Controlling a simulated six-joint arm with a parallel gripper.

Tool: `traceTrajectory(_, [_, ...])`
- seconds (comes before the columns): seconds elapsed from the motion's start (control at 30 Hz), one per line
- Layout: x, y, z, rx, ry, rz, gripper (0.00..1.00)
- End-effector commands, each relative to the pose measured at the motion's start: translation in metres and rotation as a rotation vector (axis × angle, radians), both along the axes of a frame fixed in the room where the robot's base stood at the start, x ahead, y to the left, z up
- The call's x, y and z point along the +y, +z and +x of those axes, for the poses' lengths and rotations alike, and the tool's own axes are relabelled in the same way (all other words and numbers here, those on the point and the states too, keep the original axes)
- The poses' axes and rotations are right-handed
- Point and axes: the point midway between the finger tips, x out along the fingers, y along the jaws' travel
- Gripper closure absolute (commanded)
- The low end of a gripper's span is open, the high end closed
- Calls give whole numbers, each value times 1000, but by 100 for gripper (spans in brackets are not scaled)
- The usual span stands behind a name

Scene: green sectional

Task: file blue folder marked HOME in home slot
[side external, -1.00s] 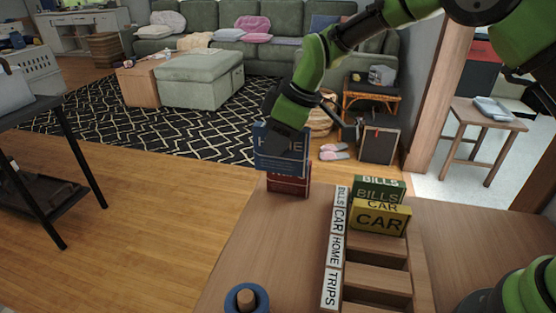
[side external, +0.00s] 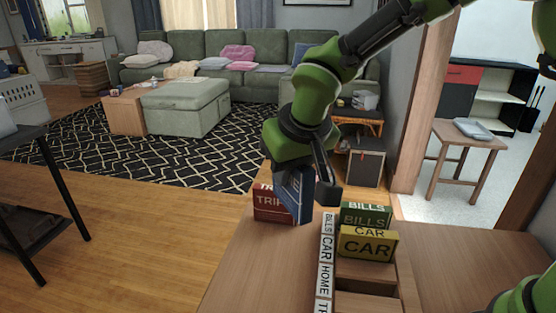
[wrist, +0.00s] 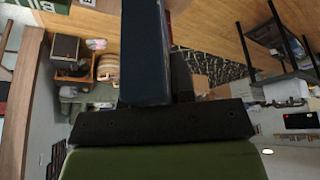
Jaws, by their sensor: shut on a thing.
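My gripper (side external: 312,180) is shut on the blue folder (side external: 294,194), holding it up and turned at an angle in front of the red TRIPS folder. The folder's lettering is mostly hidden. In the wrist view the blue folder (wrist: 146,52) stands edge-on in the jaws. The wooden organizer (side external: 366,271) has side labels BILLS, CAR, HOME (side external: 325,280) and a partly cut-off last one. The empty home slot (side external: 366,287) lies beside the HOME label, right of and nearer than the held folder.
The green BILLS folder (side external: 365,215) and yellow CAR folder (side external: 367,244) stand in the organizer's far slots. The red TRIPS folder (side external: 270,204) stands on the tabletop (side external: 265,265) behind the blue folder.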

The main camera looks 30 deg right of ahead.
Motion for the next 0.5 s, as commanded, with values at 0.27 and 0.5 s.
traceTrajectory(0.27, [-9,-1,-39,0,-550,-2,100])
traceTrajectory(0.5, [-30,1,-91,-2,-1344,-1,100])
